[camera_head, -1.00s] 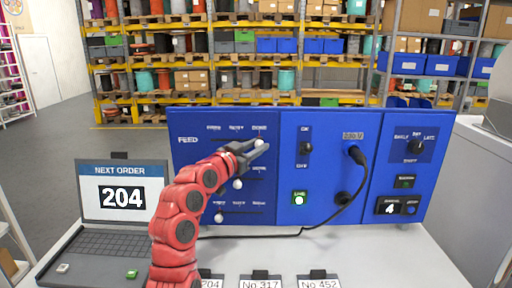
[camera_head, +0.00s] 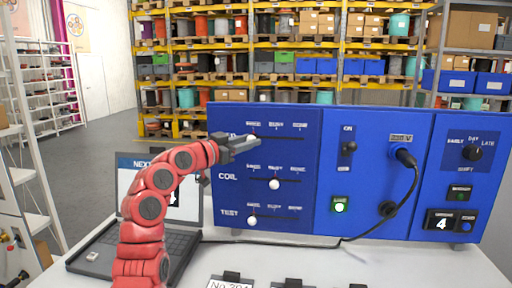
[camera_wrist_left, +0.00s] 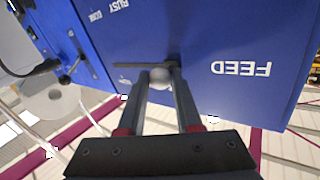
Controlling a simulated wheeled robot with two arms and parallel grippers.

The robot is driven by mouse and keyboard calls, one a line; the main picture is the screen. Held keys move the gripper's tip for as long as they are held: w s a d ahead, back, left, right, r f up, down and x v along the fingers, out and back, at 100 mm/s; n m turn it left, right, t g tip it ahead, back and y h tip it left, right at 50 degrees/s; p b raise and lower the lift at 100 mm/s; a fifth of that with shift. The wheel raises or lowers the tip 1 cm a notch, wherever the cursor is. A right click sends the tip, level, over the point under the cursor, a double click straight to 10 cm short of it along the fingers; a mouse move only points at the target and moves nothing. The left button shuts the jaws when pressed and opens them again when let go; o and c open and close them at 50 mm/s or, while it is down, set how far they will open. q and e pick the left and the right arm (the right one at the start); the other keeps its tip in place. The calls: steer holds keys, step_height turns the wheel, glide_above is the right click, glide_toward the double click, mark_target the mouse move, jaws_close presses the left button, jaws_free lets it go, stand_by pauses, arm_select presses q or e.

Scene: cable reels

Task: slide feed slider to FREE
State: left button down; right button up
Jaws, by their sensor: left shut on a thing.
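The white knob of the feed slider (camera_head: 252,138) is in the top slot of the blue panel, at the slot's left end under the first label. My left gripper (camera_head: 248,143) reaches it from the left and hides most of the word FEED. In the left wrist view the round knob (camera_wrist_left: 160,78) sits between the two fingertips of my left gripper (camera_wrist_left: 159,85), which is shut on it. That view is upside down; the knob is at the slot end towards the FEED word, away from BUSY and DONE. My right gripper is not in view.
Below are the coil slider knob (camera_head: 274,184), at mid-slot, and the test slider knob (camera_head: 252,220), at its left end. A lit green button (camera_head: 339,206) and a black cable (camera_head: 411,190) are to the right. A laptop (camera_head: 150,245) stands behind my left arm.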

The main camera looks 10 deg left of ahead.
arm_select(q)
steer(key=shift+a, duration=0.1)
steer(key=c, duration=0.8)
jaws_free()
steer(key=shift+a, duration=0.1)
steer(key=shift+o, duration=1.1)
steer(key=shift+a, duration=0.1)
steer(key=shift+s, duration=0.1)
steer(key=b+v, duration=0.4)
steer(key=v, duration=1.3)
steer(key=shift+b, duration=0.3)
steer(key=shift+s+a, duration=0.1)
steer(key=shift+s, duration=0.05)
